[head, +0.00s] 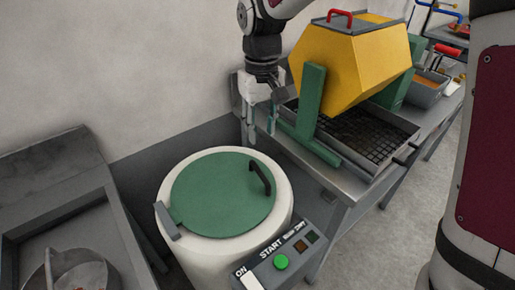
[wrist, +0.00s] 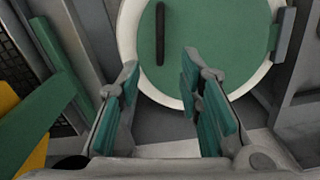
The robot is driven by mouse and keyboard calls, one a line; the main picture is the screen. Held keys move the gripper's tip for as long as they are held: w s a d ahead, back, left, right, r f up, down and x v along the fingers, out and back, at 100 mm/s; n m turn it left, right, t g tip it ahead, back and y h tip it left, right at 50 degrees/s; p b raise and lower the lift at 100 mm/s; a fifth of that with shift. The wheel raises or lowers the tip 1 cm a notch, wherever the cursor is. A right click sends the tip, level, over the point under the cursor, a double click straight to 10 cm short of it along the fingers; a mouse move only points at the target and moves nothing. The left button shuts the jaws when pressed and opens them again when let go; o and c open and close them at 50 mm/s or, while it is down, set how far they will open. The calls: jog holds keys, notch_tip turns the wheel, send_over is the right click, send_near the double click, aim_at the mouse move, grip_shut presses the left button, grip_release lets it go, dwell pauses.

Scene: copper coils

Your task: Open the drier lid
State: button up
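The drier is a white round drum (head: 224,248) with a flat green lid (head: 215,195), which is closed. A black bar handle (head: 260,178) stands on the lid's right side, and a grey hinge (head: 170,220) is at its left edge. In the wrist view the lid (wrist: 215,45) fills the top, with the handle (wrist: 160,35) upright at its left part. My gripper (head: 261,135) is behind and above the drier, apart from the handle. Its teal-padded fingers (wrist: 165,110) are spread with nothing between them.
A yellow tumbler (head: 345,65) on green supports stands on a metal table (head: 345,195) to the right, close to my gripper. A control box (head: 282,258) with a green start button is at the drier's front. A grey sink (head: 50,215) with a metal bowl is at left.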

aim_at(260, 171)
notch_tip(260, 171, down, 14)
jog(key=shift+r, duration=0.1)
dwell(0.5)
grip_shut()
